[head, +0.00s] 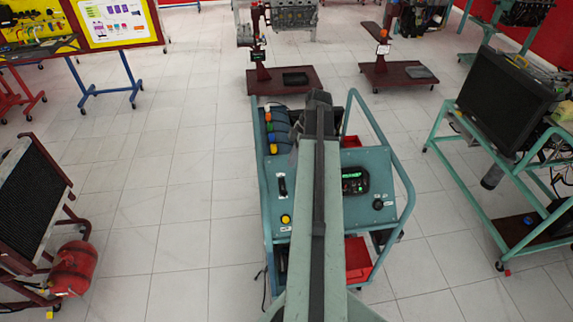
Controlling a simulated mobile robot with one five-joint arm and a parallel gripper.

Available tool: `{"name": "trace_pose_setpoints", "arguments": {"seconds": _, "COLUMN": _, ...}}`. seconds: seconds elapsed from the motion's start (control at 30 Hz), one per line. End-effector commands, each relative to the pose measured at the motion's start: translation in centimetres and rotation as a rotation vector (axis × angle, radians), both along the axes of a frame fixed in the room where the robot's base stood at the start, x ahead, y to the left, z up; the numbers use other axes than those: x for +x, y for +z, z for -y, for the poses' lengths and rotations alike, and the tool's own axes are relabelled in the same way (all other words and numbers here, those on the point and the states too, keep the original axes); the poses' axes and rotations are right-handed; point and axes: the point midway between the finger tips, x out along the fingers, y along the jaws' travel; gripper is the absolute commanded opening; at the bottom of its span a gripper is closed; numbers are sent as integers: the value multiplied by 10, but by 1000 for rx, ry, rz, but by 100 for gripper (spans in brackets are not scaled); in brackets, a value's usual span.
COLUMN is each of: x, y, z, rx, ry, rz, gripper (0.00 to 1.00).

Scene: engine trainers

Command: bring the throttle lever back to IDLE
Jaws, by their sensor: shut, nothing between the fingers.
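The teal engine trainer's control panel (342,218) stands in the middle of the head view. On its left half is a small black slot-like control with a light part (282,186), which looks like the throttle lever; its exact position and any IDLE mark are too small to read. My arm runs up from the bottom over the middle of the panel and covers a strip of it. The arm's far end is above the trainer's back part. My gripper's fingers do not show; the arm hides that area, so I cannot tell whether they touch anything.
The panel also has a yellow button (285,219), a green-lit display (354,181) and a black knob (378,204). A teal tube rail (399,170) bounds its right side. A radiator stand (35,200) is left, a teal screen cart (487,165) right. Tiled floor between is clear.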

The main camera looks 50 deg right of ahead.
Motion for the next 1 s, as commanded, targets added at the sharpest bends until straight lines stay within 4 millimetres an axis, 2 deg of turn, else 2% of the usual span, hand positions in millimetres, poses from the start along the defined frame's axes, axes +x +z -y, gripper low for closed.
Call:
{"name": "trace_pose_setpoints", "arguments": {"seconds": 0.03, "x": -8, "y": 10, "z": 10, "rx": 1, "ry": 14, "rz": 15, "gripper": 0}}
{"name": "trace_pose_setpoints", "arguments": {"seconds": 0.1, "x": -13, "y": 11, "z": 15, "rx": 1, "ry": 34, "rz": 29, "gripper": 0}}
{"name": "trace_pose_setpoints", "arguments": {"seconds": 0.37, "x": -13, "y": -1, "z": 14, "rx": 0, "ry": 42, "rz": 33, "gripper": 0}}
{"name": "trace_pose_setpoints", "arguments": {"seconds": 0.57, "x": -7, "y": -31, "z": 5, "rx": -1, "ry": 43, "rz": 32, "gripper": 0}}
{"name": "trace_pose_setpoints", "arguments": {"seconds": 1.0, "x": 6, "y": -118, "z": -20, "rx": -1, "ry": 41, "rz": 32, "gripper": 0}}
